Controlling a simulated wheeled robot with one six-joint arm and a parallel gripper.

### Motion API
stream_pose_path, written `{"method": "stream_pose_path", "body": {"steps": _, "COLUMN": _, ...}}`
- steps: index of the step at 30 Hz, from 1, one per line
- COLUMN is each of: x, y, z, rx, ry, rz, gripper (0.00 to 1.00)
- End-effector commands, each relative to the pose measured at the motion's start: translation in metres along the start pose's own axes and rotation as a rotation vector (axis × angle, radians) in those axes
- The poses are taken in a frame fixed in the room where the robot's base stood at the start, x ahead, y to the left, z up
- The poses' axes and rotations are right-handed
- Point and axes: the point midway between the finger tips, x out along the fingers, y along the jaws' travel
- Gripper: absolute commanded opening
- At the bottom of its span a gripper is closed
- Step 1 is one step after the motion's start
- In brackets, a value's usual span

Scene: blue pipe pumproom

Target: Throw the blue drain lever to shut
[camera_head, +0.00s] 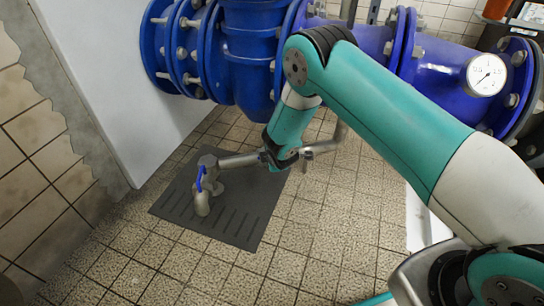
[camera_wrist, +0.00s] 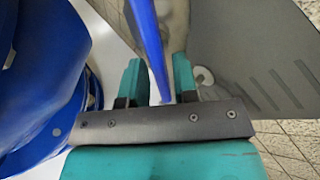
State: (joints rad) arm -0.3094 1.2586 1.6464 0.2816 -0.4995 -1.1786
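The blue drain lever (camera_head: 199,178) sits on a grey metal drain tap (camera_head: 203,199) at the left end of a short pipe, low over a dark mat. In the wrist view a blue bar, seemingly the lever (camera_wrist: 148,35), runs down through the gap between my gripper's teal fingers (camera_wrist: 158,62). The fingers stand apart, one on each side of it. I cannot tell if either touches it. In the head view my gripper (camera_head: 279,158) is low beside the drain pipe, right of the lever, with its fingertips not clear to see.
Large blue flanged pipes (camera_head: 250,45) run across the back, with a round gauge (camera_head: 486,75) at the right. The slotted dark mat (camera_head: 240,225) lies under the tap. A white panel (camera_head: 130,70) and tiled wall bound the left. Tiled floor (camera_head: 320,235) in front is open.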

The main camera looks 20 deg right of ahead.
Motion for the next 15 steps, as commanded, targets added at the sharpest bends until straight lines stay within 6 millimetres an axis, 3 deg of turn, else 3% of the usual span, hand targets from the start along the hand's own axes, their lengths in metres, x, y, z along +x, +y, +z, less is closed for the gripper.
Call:
{"method": "stream_pose_path", "body": {"steps": 1, "x": -0.0001, "y": 0.0, "z": -0.0001, "rx": 0.0, "ry": 0.0, "rz": 0.0, "gripper": 0.15}}
{"method": "stream_pose_path", "body": {"steps": 3, "x": -0.0002, "y": 0.0, "z": -0.0001, "rx": 0.0, "ry": 0.0, "rz": 0.0, "gripper": 0.0}}
{"method": "stream_pose_path", "body": {"steps": 15, "x": -0.0011, "y": 0.0015, "z": -0.0003, "rx": 0.042, "ry": 0.0, "rz": 0.0, "gripper": 0.0}}
